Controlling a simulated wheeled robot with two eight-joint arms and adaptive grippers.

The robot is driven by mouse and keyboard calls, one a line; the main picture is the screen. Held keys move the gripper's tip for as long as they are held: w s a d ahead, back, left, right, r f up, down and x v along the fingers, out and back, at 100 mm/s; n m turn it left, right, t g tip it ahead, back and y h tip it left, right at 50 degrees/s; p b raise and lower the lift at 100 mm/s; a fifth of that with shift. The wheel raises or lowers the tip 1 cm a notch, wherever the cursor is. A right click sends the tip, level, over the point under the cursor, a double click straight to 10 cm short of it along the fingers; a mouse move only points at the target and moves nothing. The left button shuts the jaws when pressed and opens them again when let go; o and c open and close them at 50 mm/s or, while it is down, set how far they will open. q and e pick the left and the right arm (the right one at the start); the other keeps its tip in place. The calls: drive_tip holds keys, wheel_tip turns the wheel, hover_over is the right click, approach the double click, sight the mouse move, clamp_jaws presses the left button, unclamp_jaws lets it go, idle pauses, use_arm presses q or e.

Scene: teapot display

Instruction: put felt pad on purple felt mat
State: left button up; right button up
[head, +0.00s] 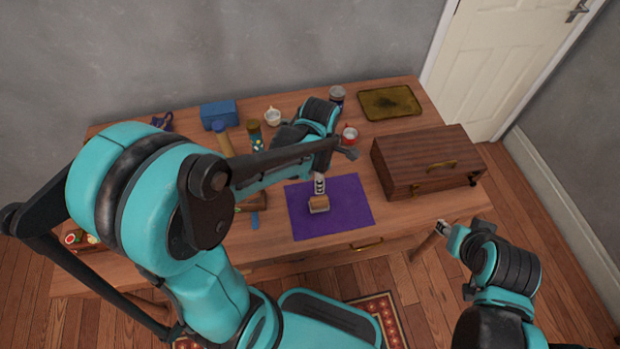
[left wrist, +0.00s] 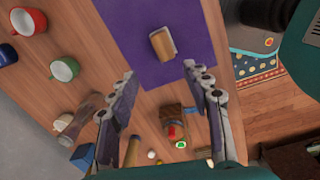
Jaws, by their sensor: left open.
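The purple felt mat (head: 352,212) lies flat on the wooden table near its front edge; it also shows in the left wrist view (left wrist: 135,45). The felt pad (head: 318,204), a small tan-brown block with a pale side, rests on the mat, and shows in the left wrist view (left wrist: 164,42). My left gripper (head: 320,184) is beside the pad in the head view, mostly hidden by my arm. In the left wrist view its fingers (left wrist: 160,72) are spread, empty and apart from the pad. My right gripper (head: 442,228) is off the table's front right; its jaws are too small to judge.
A wooden case (head: 425,162) stands right of the mat. A dark tray (head: 390,102), a red cup (head: 350,137), a white cup (head: 272,117) and a blue box (head: 218,115) stand farther back. Tools and small items lie left of the mat.

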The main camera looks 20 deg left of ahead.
use_arm(q)
drive_tip(key=s+a+r+m+t, duration=0.1)
drive_tip(key=s+r+m+t, duration=0.2)
drive_tip(key=m, duration=0.8)
drive_tip(key=s+a+r+m+t, duration=0.1)
drive_tip(key=s+r+m+t, duration=0.2)
drive_tip(key=m, duration=0.8)
wheel_tip(320, 180, up, 4)
drive_tip(key=shift+s+r+t, duration=0.15)
drive_tip(key=shift+s+t, duration=0.15)
drive_tip(key=shift+s, duration=0.85)
